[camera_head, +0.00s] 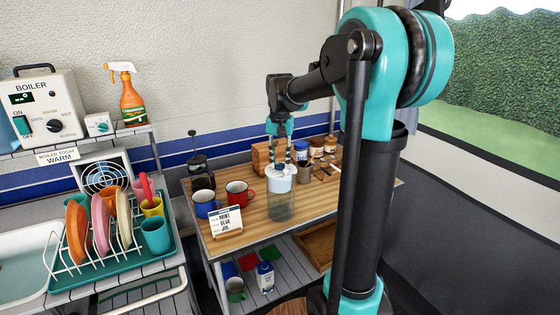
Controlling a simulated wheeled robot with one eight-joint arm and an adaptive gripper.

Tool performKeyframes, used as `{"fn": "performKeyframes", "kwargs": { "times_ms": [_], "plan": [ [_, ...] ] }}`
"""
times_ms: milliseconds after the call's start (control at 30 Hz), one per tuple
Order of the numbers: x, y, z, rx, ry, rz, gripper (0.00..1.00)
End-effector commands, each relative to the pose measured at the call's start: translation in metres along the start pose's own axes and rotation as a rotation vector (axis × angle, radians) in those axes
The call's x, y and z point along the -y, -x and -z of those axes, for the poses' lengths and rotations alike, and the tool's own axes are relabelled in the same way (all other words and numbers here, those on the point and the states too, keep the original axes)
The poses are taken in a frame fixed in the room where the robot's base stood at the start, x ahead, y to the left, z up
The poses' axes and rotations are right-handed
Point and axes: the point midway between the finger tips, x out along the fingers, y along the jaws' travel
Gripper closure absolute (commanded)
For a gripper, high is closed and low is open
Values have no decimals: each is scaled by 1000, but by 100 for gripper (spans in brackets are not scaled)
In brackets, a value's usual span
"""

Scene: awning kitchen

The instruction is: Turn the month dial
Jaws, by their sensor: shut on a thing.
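A see-through jar (281,207) with a pale lid (280,184) stands upright near the front of the wooden table. My gripper (280,168) points down over the jar from above and is shut on the top of its lid. The gripped part is mostly hidden by the fingers. No month marks can be read on the lid at this size, so I cannot tell for sure that the month dial is there. My arm comes in from the right.
On the wooden table (330,205), a blue mug (203,203), a red mug (239,194) and a label card (226,220) stand left of the jar. Several small jars (316,148) stand behind it. A boiler panel (42,106) and dish rack (100,240) are far left.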

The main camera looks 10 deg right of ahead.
Motion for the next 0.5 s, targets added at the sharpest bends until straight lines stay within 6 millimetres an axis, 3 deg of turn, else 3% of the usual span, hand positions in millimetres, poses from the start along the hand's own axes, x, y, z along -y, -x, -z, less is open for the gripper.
{"fn": "performKeyframes", "kwargs": {
  "times_ms": [500],
  "plan": [
    [0, 0, 0, 0, -487, 0, 100]
  ]
}}
